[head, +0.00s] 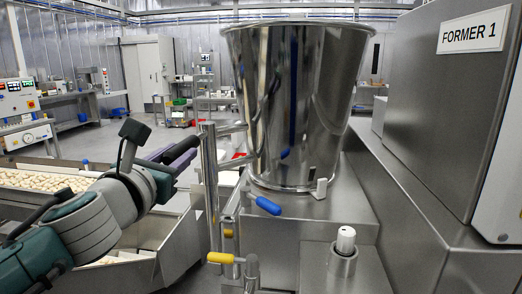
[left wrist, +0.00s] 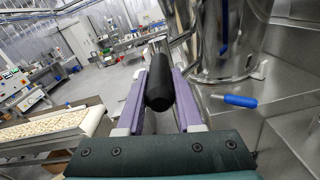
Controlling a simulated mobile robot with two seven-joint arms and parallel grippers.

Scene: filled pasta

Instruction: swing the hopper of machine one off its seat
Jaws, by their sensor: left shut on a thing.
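The hopper (head: 305,100) is a large shiny steel cone, upright on the top of the machine labelled FORMER 1 (head: 473,31). Its lower rim meets the steel top, and I see no clear gap there. Arms join the hopper to an upright post (head: 210,175) on its left. My left gripper (head: 176,156) is left of the hopper, its purple fingers closed around a black handle (head: 182,149). The left wrist view shows this handle (left wrist: 159,85) between the fingers, beside the hopper (left wrist: 220,45). My right gripper is not in view.
A blue-handled lever (head: 266,205) lies at the hopper's foot, and a yellow-handled lever (head: 222,258) is lower on the post. A white-topped knob (head: 345,240) stands in front. A tray of pasta (head: 40,181) is at left. Open floor lies behind the post.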

